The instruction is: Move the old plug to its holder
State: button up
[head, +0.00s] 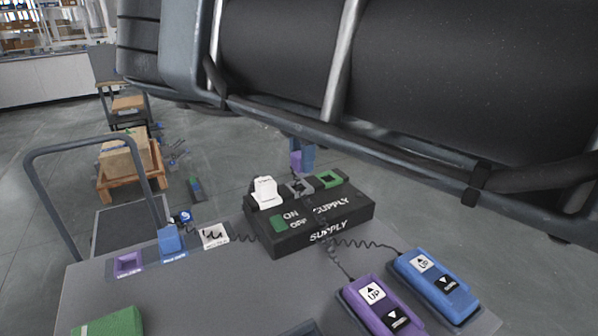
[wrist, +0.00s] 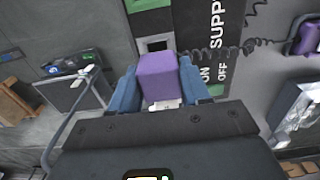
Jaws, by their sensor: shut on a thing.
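My gripper (head: 303,152) is shut on a purple plug (head: 295,161), above the back of the black supply box (head: 335,218). In the wrist view the purple plug (wrist: 157,76) sits between my blue fingers. In the head view it appears raised above the grey middle socket (head: 300,187); contact is hard to judge. An empty-looking purple holder (head: 128,264) is at the left of the table. A blue plug (head: 170,240) stands in the blue holder to its right. A white plug (head: 264,191) stands in the box's left socket.
A green socket (head: 330,179) is at the box's right. The green switch (head: 285,223) is on its top. Purple (head: 376,302) and blue (head: 433,283) hand controls lie in front, with coiled cables. My dark arm covers the upper right. A green block (head: 110,322) is at the front left.

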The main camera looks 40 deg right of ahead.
jog(key=s+d+r, duration=0.5)
jog(key=s+r, duration=0.2)
jog(key=s, duration=0.2)
jog(key=shift+s+d, duration=0.25)
jog(key=shift+d, duration=0.1)
jog(key=shift+r+p, duration=0.9)
jog(key=shift+r, duration=1.25)
jog(key=shift+d+f, duration=0.1)
